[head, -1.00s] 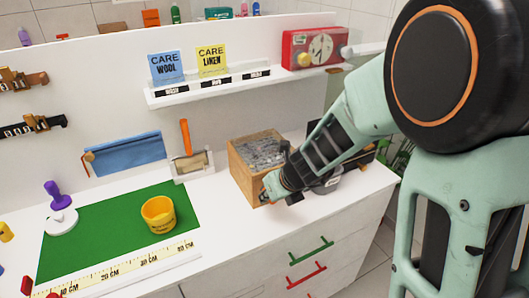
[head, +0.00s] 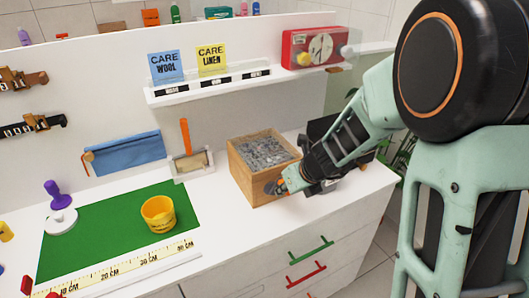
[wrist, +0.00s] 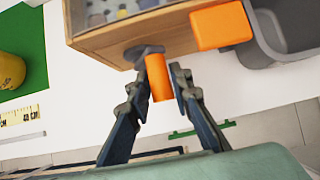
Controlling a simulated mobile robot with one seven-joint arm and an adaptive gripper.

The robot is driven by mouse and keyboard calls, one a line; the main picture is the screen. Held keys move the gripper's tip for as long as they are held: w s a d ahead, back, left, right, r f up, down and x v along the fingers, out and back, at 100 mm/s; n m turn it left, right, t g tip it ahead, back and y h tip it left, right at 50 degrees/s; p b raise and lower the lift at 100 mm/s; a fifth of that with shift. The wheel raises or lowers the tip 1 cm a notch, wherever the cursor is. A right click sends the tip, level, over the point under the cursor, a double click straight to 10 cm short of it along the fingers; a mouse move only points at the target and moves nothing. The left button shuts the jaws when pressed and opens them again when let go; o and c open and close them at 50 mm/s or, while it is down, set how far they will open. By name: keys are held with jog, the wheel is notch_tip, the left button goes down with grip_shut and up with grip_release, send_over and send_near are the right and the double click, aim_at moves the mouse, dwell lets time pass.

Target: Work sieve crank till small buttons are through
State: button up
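The wooden sieve box (head: 250,175) stands on the white counter, its open top filled with grey and bluish pieces (head: 268,152), too small to tell apart by size. My gripper (head: 283,186) is at the box's front, low on its right side. In the wrist view the box front (wrist: 120,38) carries a dark crank hub (wrist: 143,52). What lies below the sieve inside the box is hidden.
A yellow cup (head: 158,213) stands on the green mat (head: 105,225) at left, behind a ruler (head: 130,265). A framed brush-like tool (head: 190,165) stands left of the box.

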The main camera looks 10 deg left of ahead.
jog(key=shift+a, duration=0.15)
jog(key=shift+s+a, duration=0.7)
jog(key=shift+a, duration=0.3)
jog(key=shift+s+a, duration=0.7)
jog(key=shift+a, duration=0.3)
jog(key=shift+d, duration=0.1)
jog(key=shift+w+d, duration=0.75)
jog(key=shift+d, duration=0.3)
jog(key=shift+w+d, duration=0.7)
jog(key=shift+d, duration=0.35)
jog(key=shift+s+a, duration=0.1)
jog(key=s+a, duration=0.2)
jog(key=a, duration=0.2)
jog(key=shift+s+a+p, duration=0.1)
jog(key=shift+s+p, duration=0.25)
jog(key=shift+s, duration=0.05)
